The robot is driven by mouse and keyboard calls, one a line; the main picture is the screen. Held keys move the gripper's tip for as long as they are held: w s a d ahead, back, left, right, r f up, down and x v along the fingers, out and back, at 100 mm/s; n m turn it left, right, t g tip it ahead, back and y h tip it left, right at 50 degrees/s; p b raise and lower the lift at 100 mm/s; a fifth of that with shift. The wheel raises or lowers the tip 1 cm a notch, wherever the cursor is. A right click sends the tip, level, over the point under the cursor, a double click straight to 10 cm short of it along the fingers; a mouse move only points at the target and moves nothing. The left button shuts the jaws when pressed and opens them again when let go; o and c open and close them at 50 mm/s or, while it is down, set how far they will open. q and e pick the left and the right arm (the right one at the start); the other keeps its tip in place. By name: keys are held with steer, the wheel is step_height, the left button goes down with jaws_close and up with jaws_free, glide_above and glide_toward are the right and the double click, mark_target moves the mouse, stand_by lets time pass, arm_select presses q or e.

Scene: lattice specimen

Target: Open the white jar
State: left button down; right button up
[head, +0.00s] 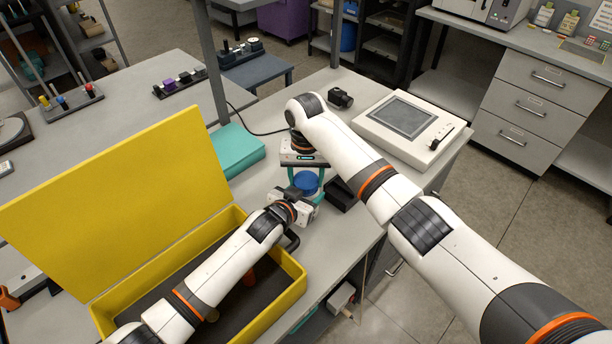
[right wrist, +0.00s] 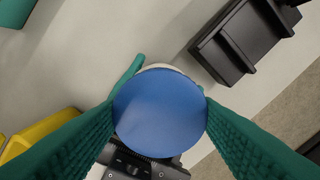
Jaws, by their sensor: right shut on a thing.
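The jar's round blue lid (head: 306,184) shows between the fingers of my right gripper (head: 307,178), which comes down from above and is shut on it. In the right wrist view the lid (right wrist: 160,112) fills the space between the two green fingers (right wrist: 160,105). Only a thin pale edge of the white jar (right wrist: 158,67) shows past the lid; the rest of its body is hidden. My left gripper (head: 304,200) is low at the jar's side, near the table top. Its fingers are mostly hidden, so its grip on the jar is unclear.
A yellow case (head: 291,291) with its lid raised stands at the left, under my left arm. A black tray (right wrist: 240,45) lies close to the jar. A teal box (head: 236,150) and a white device with a screen (head: 375,139) stand farther back.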

steer(key=shift+n, duration=0.8)
steer(key=o, duration=1.1)
